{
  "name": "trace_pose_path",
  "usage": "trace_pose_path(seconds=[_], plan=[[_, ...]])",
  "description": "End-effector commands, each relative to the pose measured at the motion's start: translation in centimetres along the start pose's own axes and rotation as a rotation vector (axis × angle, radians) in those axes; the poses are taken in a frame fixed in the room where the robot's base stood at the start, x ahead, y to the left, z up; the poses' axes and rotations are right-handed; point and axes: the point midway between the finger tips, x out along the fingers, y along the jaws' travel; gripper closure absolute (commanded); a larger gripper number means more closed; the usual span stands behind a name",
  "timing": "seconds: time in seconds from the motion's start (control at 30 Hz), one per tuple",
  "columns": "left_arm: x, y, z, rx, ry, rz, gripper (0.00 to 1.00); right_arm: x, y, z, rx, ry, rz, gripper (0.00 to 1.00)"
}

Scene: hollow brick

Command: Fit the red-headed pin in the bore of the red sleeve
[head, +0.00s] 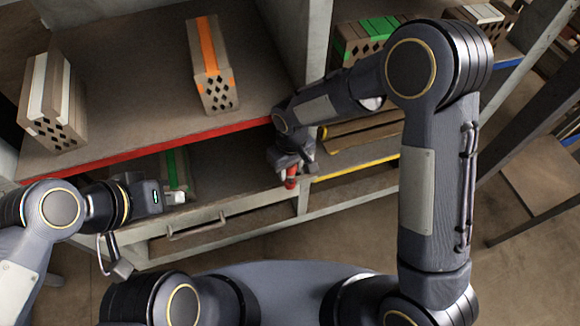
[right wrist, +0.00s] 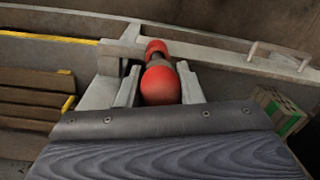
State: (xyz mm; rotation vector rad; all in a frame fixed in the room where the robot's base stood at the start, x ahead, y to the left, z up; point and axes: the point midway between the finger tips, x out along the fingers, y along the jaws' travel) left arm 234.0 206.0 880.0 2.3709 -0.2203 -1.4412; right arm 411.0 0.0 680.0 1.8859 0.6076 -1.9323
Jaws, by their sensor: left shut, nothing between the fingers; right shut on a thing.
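My right gripper (right wrist: 160,88) is shut on the red-headed pin (right wrist: 160,86); its round red head sits between the two fingers in the right wrist view. A dark shank shows past the head. Beyond it, in line, is a second red piece (right wrist: 155,46), apparently the red sleeve, by the grey shelf frame. Whether the pin's tip is inside the bore or just in front of it I cannot tell. In the head view a red part (head: 291,180) shows at my right gripper, by the frame post. My left gripper (head: 176,198) is shut and empty, at the left before the shelf.
The upper shelf has a red front edge (head: 150,148) and carries an orange-striped hollow brick (head: 212,70) and a white-striped one (head: 52,100). A green-striped brick (head: 178,170) stands below. A drawer handle (head: 196,226) juts out. A yellow-edged shelf (head: 357,169) lies right.

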Motion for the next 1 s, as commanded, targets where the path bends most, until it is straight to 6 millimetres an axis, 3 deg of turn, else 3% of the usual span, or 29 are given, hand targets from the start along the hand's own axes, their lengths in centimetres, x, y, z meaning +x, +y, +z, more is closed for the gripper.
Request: trace_pose_path(seconds=[1.0], plan=[[1.3,-0.6,0.7,0.000,0.000,0.000,1.00,1.9,0.1,0.0,0.001,0.000,0.000,1.00]])
